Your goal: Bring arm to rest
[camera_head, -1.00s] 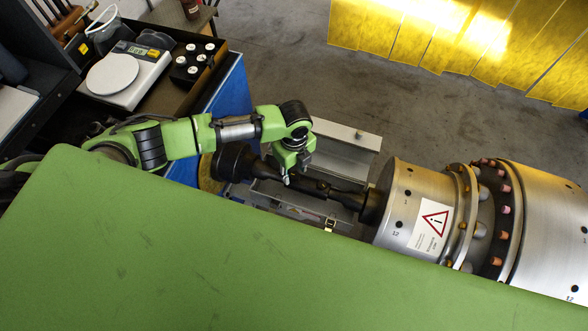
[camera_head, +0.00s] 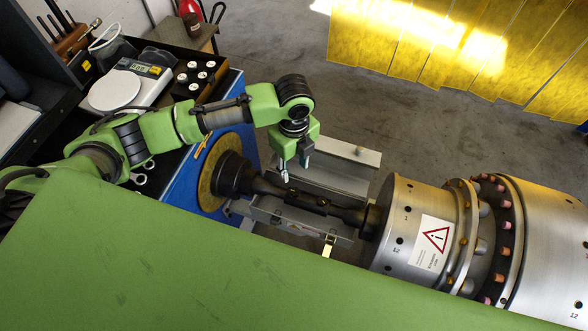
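My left arm reaches in from the left over the blue machine. Its gripper (camera_head: 295,171) points down above the dark shaft (camera_head: 308,199). The two fingertips are apart with a gap between them, and nothing shows between them. From this angle I cannot tell whether a fingertip touches the shaft. The shaft joins a dark flange (camera_head: 232,176) on the left to the large silver rotor (camera_head: 400,212) on the right. The rotor carries a warning label. My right gripper is not in this view.
A scale (camera_head: 128,86) and a black tray (camera_head: 196,75) of white-topped pieces stand on the bench at upper left. Yellow curtains (camera_head: 450,50) hang at the back. Grey floor (camera_head: 290,45) is open between.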

